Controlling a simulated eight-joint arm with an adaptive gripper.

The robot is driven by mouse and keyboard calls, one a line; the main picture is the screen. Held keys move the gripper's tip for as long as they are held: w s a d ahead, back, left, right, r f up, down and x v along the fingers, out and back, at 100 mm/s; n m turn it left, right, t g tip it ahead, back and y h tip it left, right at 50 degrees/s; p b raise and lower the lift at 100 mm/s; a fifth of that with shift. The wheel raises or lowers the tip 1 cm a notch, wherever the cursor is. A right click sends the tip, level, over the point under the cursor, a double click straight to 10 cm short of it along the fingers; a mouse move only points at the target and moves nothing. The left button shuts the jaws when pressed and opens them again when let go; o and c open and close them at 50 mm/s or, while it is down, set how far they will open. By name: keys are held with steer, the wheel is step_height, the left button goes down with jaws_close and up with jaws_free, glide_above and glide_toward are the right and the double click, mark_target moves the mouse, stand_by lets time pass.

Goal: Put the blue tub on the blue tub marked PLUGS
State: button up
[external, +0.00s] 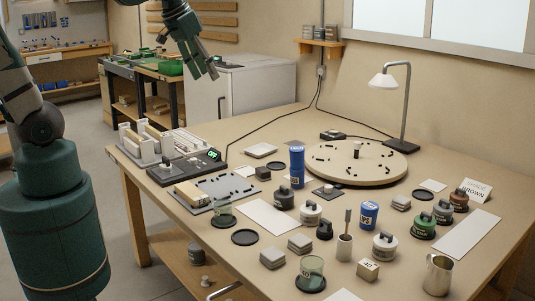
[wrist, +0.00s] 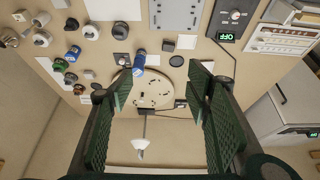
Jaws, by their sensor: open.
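A tall blue column (external: 297,167) stands upright at mid-table. It looks like two blue tubs stacked, with a pale label near the top and another near the bottom; the lower one seems to end in "GS", but the lettering is too small to be sure. Another blue tub (external: 368,215) with a partly readable white label stands alone to its right and nearer the camera. In the wrist view the column (wrist: 139,62) and the lone tub (wrist: 73,53) both show. My gripper (external: 212,72) is open and empty, high above the bench and well apart from both.
Dark and grey lidded pots, jars and small blocks crowd around the lone tub. A round turntable (external: 395,162) and desk lamp (external: 405,105) stand behind. A control box (external: 186,165) and rack (external: 145,141) are at left. A metal mug (external: 438,275) is at front right.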

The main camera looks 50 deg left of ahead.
steer(key=s+a+f+t, duration=0.2)
steer(key=s, duration=0.9)
steer(key=shift+s+a+f, duration=0.15)
steer(key=shift+s+f, duration=0.15)
steer(key=shift+s, duration=0.1)
